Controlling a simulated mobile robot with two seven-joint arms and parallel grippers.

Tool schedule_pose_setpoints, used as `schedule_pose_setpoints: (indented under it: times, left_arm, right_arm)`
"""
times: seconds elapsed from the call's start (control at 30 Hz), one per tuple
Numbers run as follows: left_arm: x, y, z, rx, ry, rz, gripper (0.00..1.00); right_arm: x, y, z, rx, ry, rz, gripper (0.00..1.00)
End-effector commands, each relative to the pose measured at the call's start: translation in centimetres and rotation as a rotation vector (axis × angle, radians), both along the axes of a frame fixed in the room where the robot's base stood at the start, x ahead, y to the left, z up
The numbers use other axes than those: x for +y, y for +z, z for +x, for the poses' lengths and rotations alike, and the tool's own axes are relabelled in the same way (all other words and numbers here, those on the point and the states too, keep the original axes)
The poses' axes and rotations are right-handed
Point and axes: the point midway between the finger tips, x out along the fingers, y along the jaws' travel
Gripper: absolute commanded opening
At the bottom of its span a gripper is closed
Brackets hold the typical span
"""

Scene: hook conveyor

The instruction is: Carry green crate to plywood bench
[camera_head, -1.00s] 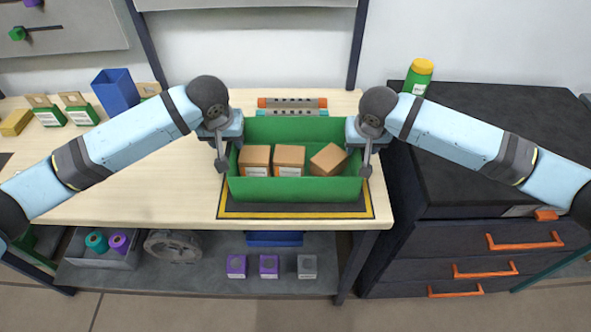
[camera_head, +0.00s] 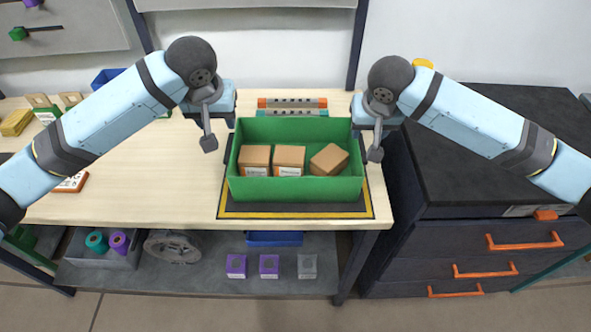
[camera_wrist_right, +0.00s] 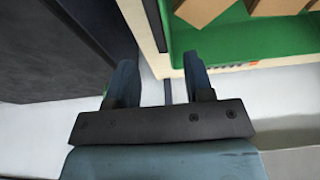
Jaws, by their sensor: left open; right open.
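The green crate (camera_head: 295,189) stands on a dark mat with a yellow border (camera_head: 295,210) on the plywood bench (camera_head: 150,200). Three brown cardboard boxes (camera_head: 289,159) are inside it. My left gripper (camera_head: 209,142) is open, to the left of the crate and apart from it. My right gripper (camera_head: 375,153) is open, just right of the crate's right wall. In the right wrist view the open fingers (camera_wrist_right: 158,82) are empty, and the green crate (camera_wrist_right: 225,37) is at the upper right, beside them.
A dark drawer cabinet (camera_head: 480,160) with orange handles stands right of the bench. Two striped bars (camera_head: 292,104) lie behind the crate. A yellow block (camera_head: 16,122) and several small packages stand at the back left. A lower shelf (camera_head: 200,275) holds parts.

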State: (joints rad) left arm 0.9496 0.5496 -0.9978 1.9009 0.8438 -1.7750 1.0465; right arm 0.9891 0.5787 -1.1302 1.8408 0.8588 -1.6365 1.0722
Motion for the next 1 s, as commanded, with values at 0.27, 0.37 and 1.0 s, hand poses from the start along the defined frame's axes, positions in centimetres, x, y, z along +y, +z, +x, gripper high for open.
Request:
schedule_pose_setpoints:
  times: [0.27, 0.37, 1.0]
  left_arm:
    - [0.0, 0.0, 0.0, 0.000, 0.000, 0.000, 0.48]
    - [0.0, 0.0, 0.0, 0.000, 0.000, 0.000, 0.48]
    - [0.0, 0.0, 0.0, 0.000, 0.000, 0.000, 0.48]
  right_arm:
    - [0.0, 3.6, -1.1, -0.001, 0.000, 0.000, 0.48]
    - [0.0, 4.0, -1.2, 0.000, 0.001, 0.000, 0.48]
    - [0.0, 3.9, -1.2, 0.000, 0.001, -0.001, 0.48]
